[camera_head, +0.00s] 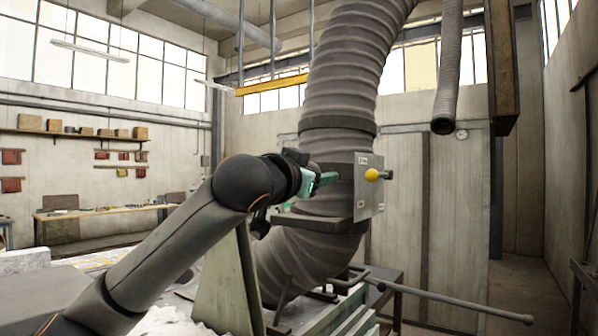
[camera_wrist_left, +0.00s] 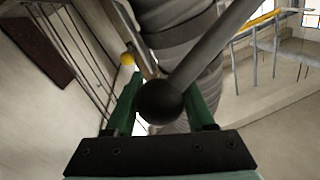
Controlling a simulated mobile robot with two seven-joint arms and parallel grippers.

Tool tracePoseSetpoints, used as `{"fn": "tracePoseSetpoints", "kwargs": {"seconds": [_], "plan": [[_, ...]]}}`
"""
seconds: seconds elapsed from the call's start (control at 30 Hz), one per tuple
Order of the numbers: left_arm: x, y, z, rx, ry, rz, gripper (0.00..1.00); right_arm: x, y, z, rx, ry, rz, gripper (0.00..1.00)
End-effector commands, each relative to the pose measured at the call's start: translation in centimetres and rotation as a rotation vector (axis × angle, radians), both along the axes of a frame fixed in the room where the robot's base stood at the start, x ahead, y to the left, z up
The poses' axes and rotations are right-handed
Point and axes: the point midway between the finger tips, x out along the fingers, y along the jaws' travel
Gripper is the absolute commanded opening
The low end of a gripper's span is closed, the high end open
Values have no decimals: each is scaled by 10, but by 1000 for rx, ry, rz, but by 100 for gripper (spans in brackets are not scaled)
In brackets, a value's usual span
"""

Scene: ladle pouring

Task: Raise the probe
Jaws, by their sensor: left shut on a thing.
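My left gripper (camera_head: 326,177) reaches in from the left in front of the large ribbed duct, its green fingers at the left edge of a grey plate (camera_head: 367,200). In the left wrist view the gripper (camera_wrist_left: 164,84) has its fingers on either side of a dark ball-ended rod (camera_wrist_left: 208,50), which slants up to the right. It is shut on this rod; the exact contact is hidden. A yellow knob (camera_head: 372,175) sticks out from the plate, and shows beyond the left finger in the wrist view (camera_wrist_left: 127,59). I cannot tell for certain which part is the probe. My right gripper is not in view.
The ribbed duct (camera_head: 340,75) rises behind the plate and bends below it. A long ball-ended bar (camera_head: 450,301) juts out low to the right. A workbench (camera_head: 105,210) stands at the far left. The floor at right (camera_head: 530,290) looks clear.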

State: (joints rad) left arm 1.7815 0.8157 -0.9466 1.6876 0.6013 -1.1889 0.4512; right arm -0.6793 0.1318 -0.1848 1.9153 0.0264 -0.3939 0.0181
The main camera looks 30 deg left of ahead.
Motion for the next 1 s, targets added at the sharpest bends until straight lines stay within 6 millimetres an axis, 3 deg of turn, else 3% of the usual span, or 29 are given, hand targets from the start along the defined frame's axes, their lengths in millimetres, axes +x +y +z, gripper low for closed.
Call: {"fn": "tracePoseSetpoints", "kwargs": {"seconds": [0.03, 0.27, 0.7, 0.73, 1.0], "plan": [[0, -3, -21, 39, -6, 0, 0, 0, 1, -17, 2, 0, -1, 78], [-3, -13, -57, 215, -43, 4, 0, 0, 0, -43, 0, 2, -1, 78], [-3, -16, -65, 270, -49, 2, 0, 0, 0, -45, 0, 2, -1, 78], [-3, -16, -65, 270, -48, 3, 55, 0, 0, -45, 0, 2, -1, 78], [-3, -15, -64, 267, -49, 4, 83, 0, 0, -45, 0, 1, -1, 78]]}}
